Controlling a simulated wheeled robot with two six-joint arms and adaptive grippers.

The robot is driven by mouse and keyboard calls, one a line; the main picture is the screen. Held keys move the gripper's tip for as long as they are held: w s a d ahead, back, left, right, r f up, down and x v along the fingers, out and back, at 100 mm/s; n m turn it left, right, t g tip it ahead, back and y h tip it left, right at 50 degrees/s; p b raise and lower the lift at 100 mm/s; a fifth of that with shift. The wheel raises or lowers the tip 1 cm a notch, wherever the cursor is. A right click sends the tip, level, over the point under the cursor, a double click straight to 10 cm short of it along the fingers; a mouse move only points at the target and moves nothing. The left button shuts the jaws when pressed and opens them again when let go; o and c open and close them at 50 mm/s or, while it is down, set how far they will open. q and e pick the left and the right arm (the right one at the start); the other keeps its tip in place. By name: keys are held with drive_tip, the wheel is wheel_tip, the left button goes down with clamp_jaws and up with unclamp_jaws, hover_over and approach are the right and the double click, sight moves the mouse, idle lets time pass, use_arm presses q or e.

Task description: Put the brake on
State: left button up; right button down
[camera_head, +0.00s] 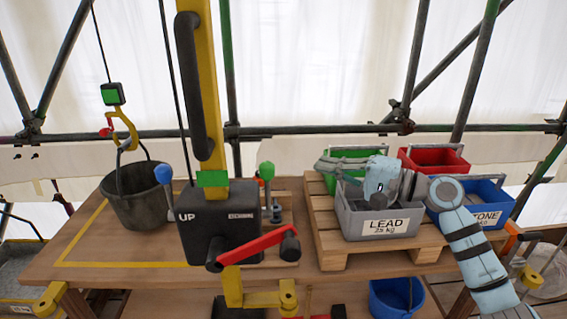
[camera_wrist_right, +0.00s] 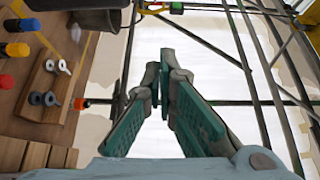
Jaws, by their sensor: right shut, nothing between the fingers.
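The winch is a black box (camera_head: 217,222) marked UP on a yellow post (camera_head: 206,80), with a red crank handle (camera_head: 258,246) across its front. A lever with a blue knob (camera_head: 163,175) stands at its left. A lever with a green knob (camera_head: 266,171) stands at its right. I cannot tell for certain which part is the brake. My right gripper (camera_head: 325,166) is shut and empty, above the pallet and right of the green knob, apart from it. Its teal fingers (camera_wrist_right: 158,78) also show in the right wrist view. My left gripper is not in view.
A dark bucket (camera_head: 135,199) hangs from a yellow hook (camera_head: 124,130) over the table's left side. A grey LEAD crate (camera_head: 380,226) sits on a wooden pallet (camera_head: 333,258), with green (camera_head: 336,184), red (camera_head: 432,160) and blue (camera_head: 478,192) crates around it. Scaffold poles stand behind.

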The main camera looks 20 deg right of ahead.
sight(268, 190)
drive_tip(key=shift+w, duration=0.1)
drive_tip(key=w+a+p, duration=0.3)
drive_tip(key=a+p, duration=0.3)
drive_tip(key=a, duration=0.2)
drive_tip(key=shift+w+a, duration=0.15)
drive_tip(key=shift+a, duration=0.25)
drive_tip(key=shift+w+f, duration=0.15)
